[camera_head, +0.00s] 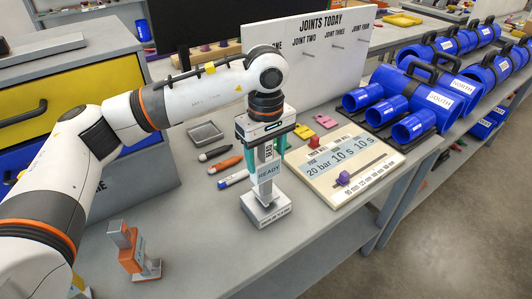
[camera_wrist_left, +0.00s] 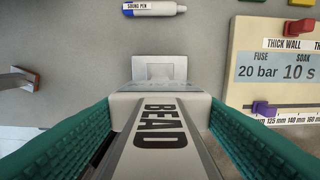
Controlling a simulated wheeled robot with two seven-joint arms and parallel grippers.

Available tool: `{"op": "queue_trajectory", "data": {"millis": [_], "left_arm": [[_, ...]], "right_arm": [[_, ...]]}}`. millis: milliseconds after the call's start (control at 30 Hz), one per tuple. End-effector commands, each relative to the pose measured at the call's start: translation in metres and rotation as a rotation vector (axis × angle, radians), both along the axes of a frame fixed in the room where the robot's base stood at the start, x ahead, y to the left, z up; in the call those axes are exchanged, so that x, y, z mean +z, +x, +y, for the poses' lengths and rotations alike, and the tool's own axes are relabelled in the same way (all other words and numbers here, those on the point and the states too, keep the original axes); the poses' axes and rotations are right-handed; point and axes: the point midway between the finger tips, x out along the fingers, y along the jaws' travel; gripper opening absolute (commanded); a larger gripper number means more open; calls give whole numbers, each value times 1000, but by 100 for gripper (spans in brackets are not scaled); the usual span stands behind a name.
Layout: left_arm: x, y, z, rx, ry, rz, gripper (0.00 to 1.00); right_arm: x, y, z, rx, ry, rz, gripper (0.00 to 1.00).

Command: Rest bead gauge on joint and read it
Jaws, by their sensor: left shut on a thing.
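My left gripper (camera_head: 266,152) points down and is shut on the bead gauge. The bead gauge (camera_head: 267,172) is a grey upright body with a small display reading READY. In the left wrist view the gauge (camera_wrist_left: 160,135) shows the word BEAD between the green fingers. Below it is a pale block-shaped base (camera_head: 265,208) on the grey bench, which also shows in the left wrist view (camera_wrist_left: 160,66). I cannot tell whether gauge and base are one piece or touching. No pipe joint can be made out with certainty. My right gripper is not in view.
An orange and grey device (camera_head: 137,252) stands at the front left. A settings board (camera_head: 330,190) lies right of the gauge. Several pens, including a blue and white one (camera_head: 234,178), and a grey tray (camera_head: 205,133) lie behind. Blue pipe fittings (camera_head: 413,127) line the right; a white JOINTS TODAY panel (camera_head: 310,80) stands behind.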

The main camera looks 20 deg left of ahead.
Motion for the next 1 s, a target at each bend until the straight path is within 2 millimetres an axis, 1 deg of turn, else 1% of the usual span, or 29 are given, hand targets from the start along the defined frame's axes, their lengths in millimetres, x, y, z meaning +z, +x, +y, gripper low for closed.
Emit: {"op": "queue_trajectory", "data": {"millis": [567,1000], "left_arm": [[0,0,0,0,-1,-1,42],[-5,0,0,0,-1,-1,42]], "right_arm": [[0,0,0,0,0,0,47],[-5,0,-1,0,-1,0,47]]}}
